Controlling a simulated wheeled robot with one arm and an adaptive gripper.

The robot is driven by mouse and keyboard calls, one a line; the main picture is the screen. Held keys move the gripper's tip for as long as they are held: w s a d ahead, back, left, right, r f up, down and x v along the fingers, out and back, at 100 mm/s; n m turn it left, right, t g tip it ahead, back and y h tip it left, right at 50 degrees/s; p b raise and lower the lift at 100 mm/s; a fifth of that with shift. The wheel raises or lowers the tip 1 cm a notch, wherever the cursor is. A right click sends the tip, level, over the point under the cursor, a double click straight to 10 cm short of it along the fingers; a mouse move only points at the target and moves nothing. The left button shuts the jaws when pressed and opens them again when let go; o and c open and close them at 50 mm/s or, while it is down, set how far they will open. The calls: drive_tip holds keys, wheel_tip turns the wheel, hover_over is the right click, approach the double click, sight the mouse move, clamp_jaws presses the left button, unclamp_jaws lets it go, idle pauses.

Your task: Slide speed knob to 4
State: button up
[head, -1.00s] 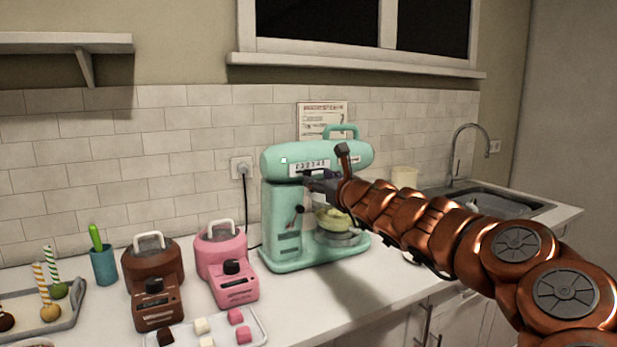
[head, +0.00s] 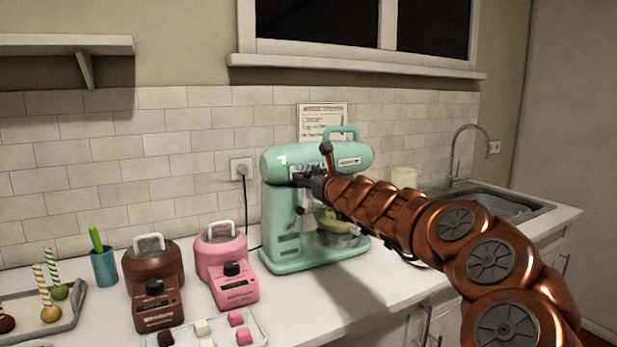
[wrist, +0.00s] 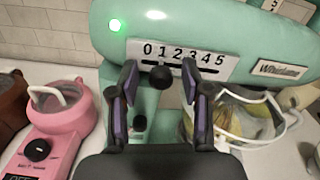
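The mint-green stand mixer (head: 283,215) stands on the counter. In the wrist view its head (wrist: 200,22) bears a white scale plate (wrist: 140,52) numbered 0 to 5 over a dark slot. The round black speed knob (wrist: 161,77) shows just below the 1, though it stands out toward the camera. My gripper (wrist: 160,76) is open, with one finger on each side of the knob and a visible gap at each side. In the head view my gripper (head: 305,180) is at the mixer's head and hides the knob.
A green light (wrist: 115,25) glows left of the scale. A second dark knob (wrist: 139,122) sits lower on the mixer. The bowl (wrist: 238,118) is right of my fingers. A pink machine (head: 221,250) and a brown one (head: 153,265) stand left of the mixer.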

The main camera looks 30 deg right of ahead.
clamp_jaws()
idle(0.5)
